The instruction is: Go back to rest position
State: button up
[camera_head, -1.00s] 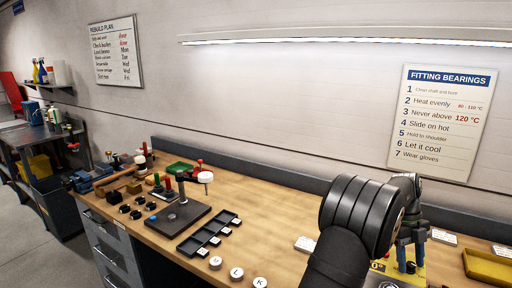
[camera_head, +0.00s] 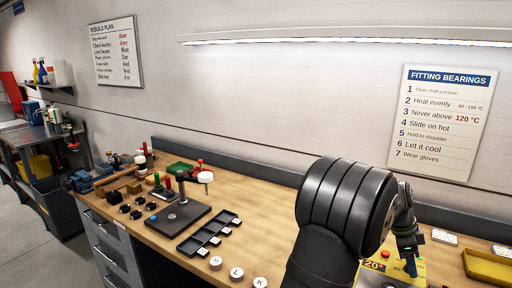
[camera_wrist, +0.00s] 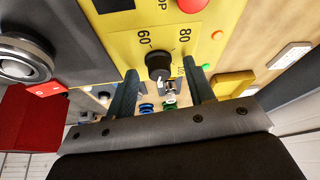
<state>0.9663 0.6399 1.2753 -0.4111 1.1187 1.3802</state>
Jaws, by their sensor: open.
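My gripper (camera_head: 411,266) is at the right of the head view, over the yellow control panel (camera_head: 378,266), partly hidden by my arm. In the wrist view my gripper (camera_wrist: 160,68) is open, with its two fingers apart and nothing held. A black dial knob (camera_wrist: 158,66) on the yellow panel (camera_wrist: 150,20) appears between the fingertips. I cannot tell how far it is from them. The marks 60 and 80 flank the knob.
A red button (camera_head: 385,254) is on the panel. A yellow tray (camera_head: 485,265) lies at the far right. A black compartment tray (camera_head: 208,234), round white labelled pieces (camera_head: 237,273) and a dark fixture plate (camera_head: 178,218) stand left on the bench. The wall is behind.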

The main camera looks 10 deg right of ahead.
jog(key=n+t, duration=0.1)
jog(key=n, duration=0.2)
jog(key=n+t, duration=0.1)
jog(key=n, duration=0.2)
jog(key=shift+s+n+h, duration=0.2)
jog(key=shift+n+h, duration=0.1)
jog(key=shift+t, duration=0.3)
